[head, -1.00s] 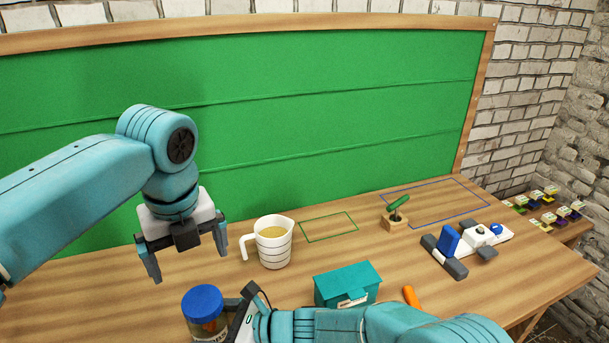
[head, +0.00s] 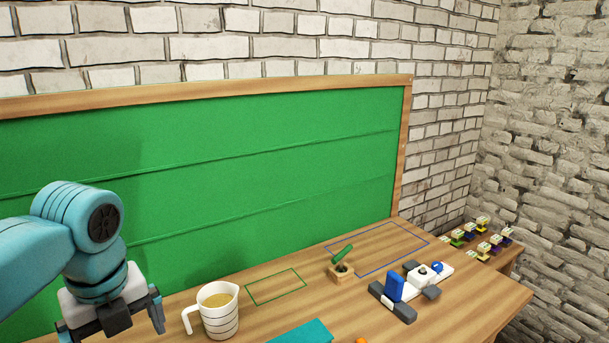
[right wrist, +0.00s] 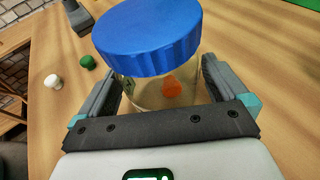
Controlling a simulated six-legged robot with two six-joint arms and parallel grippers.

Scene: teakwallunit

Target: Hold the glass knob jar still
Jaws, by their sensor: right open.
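The glass jar (right wrist: 155,92) with a ribbed blue lid (right wrist: 150,38) stands on the wooden table in the right wrist view. An orange-red item shows inside its clear wall. My right gripper (right wrist: 157,72) is open, with one finger on each side of the jar; I cannot tell whether either finger touches the glass. The jar and my right gripper are outside the head view. My left gripper (head: 112,332) hangs at the lower left of the head view, with its fingers spread and nothing seen between them; its tips are near the frame's bottom edge.
A white measuring jug (head: 219,318) stands right of my left gripper. A teal box (head: 302,333), a green-handled tool on a wooden block (head: 341,272) and a white-and-blue device (head: 410,288) lie further right. A green cap (right wrist: 87,62) and a white knob (right wrist: 53,81) lie left of the jar.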

